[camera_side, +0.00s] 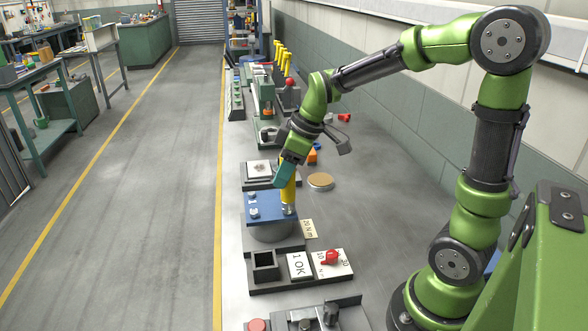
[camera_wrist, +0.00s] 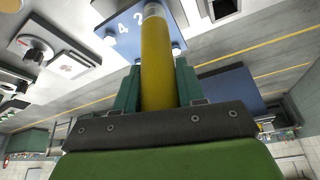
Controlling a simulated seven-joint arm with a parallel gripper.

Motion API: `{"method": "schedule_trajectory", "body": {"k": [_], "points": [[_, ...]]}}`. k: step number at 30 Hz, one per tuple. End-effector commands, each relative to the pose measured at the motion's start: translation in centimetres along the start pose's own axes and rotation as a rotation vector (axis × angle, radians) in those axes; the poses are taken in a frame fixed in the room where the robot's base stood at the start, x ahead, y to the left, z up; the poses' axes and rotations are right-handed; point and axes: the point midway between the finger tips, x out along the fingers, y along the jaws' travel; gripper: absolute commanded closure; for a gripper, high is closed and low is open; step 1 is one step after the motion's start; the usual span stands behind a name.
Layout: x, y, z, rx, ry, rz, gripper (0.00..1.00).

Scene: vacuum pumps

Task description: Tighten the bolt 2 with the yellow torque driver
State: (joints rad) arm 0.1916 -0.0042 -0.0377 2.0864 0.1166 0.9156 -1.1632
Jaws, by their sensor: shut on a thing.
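My gripper (camera_side: 284,176) is shut on the yellow torque driver (camera_side: 288,194), which stands near upright with its tip down at the right side of the blue plate (camera_side: 265,205). In the wrist view the yellow driver (camera_wrist: 157,65) runs between the two teal fingers of my gripper (camera_wrist: 158,88), its silver end over the blue plate (camera_wrist: 108,20). The numbers 4 and 2 show on the plate beside the driver, with 2 closest to it. The bolt under the tip is hidden, so I cannot tell whether the tip is seated. Other bolts (camera_side: 253,213) show at the plate's left side.
The blue plate tops a round grey pump (camera_side: 272,233). Other yellow drivers (camera_side: 284,60) stand far back. A tan disc (camera_side: 320,181) lies to the right.

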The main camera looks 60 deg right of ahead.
Motion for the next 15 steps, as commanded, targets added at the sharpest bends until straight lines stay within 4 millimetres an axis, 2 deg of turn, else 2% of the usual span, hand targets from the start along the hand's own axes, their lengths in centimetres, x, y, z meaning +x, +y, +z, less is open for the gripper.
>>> {"method": "schedule_trajectory", "body": {"k": [15], "points": [[0.64, 0.02, 0.23, 0.0, 0.002, 0.001, 1.0]]}}
